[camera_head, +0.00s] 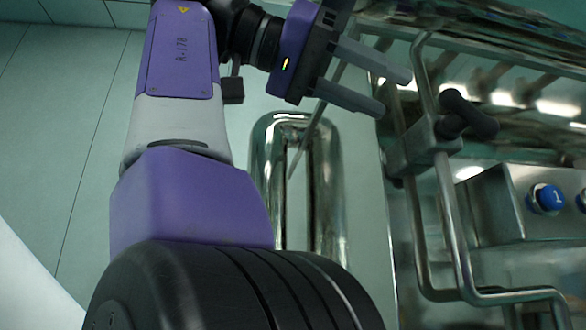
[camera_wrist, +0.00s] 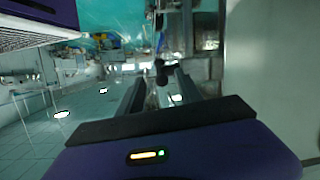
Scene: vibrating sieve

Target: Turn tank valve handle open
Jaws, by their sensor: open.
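My gripper (camera_head: 396,92) is open and empty. Its two grey fingers point right toward the handle, up and to the left of it in that view, with a visible gap between. In the wrist view a dark knob (camera_wrist: 161,72), which looks like the handle, shows between the tips of my gripper (camera_wrist: 160,76). Contact does not show there.
A shiny looped steel tube (camera_head: 265,165) stands behind my arm. Tiled floor (camera_wrist: 50,130) shows at the left in the wrist view.

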